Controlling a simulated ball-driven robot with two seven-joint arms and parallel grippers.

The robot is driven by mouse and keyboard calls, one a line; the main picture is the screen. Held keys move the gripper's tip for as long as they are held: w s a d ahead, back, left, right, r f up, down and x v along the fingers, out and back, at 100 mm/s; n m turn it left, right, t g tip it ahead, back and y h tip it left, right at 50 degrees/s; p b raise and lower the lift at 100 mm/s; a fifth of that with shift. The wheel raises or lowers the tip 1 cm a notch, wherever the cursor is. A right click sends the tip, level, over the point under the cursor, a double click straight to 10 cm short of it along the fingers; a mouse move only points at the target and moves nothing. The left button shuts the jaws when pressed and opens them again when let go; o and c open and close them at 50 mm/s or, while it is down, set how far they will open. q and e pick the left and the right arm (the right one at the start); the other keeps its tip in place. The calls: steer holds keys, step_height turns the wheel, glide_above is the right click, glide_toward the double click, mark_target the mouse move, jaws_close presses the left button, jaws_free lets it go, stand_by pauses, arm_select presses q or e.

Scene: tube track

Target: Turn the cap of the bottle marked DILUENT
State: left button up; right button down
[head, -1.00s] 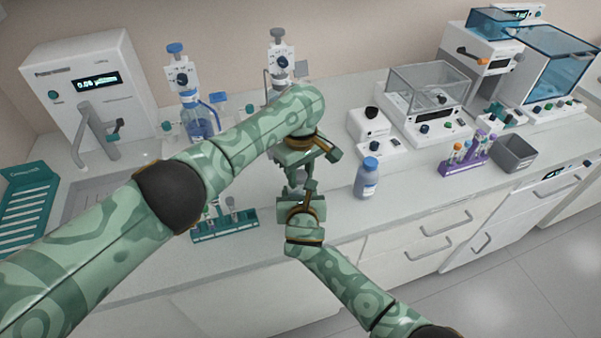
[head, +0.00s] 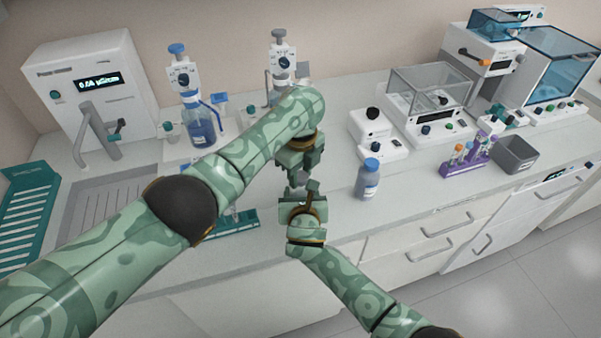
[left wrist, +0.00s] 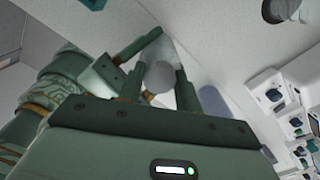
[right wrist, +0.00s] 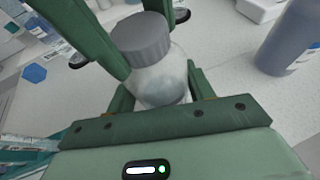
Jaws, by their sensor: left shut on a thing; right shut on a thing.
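A clear, pale bottle (right wrist: 162,82) with a ribbed grey cap (right wrist: 140,40) stands between my grippers, upright as far as I can tell. My right gripper (head: 300,190) is shut around its body from the front. My left gripper (head: 298,172) reaches down from above and is shut on the grey cap, which shows between its fingers in the left wrist view (left wrist: 159,76). The grippers hide most of the bottle in the head view. No marking on it is readable. A bluish bottle with a blue cap (head: 368,182) stands to the right, its label too small to read.
Behind my left arm stand two dispenser bottles, one blue (head: 200,125). A teal rack (head: 235,222) lies partly under that arm. A purple tube rack (head: 465,158) and a grey bin (head: 515,154) are to the right. Free counter lies around the blue-capped bottle.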

arm_select(q)
steer(key=o, duration=1.1)
steer(key=shift+a+f, duration=0.2)
steer(key=shift+a, duration=0.15)
arm_select(e)
steer(key=shift+a+r, duration=0.2)
steer(key=shift+r, duration=0.15)
arm_select(q)
steer(key=shift+o, duration=0.2)
steer(key=shift+d+r, duration=0.1)
arm_select(e)
steer(key=shift+f, duration=0.1)
arm_select(q)
steer(key=shift+d+r, duration=0.15)
steer(key=shift+r, duration=0.3)
step_height(320, 180, up, 11)
arm_select(e)
steer(key=shift+f, duration=0.1)
arm_select(q)
steer(key=shift+s, duration=0.1)
arm_select(e)
steer(key=shift+c, duration=2.4)
jaws_free()
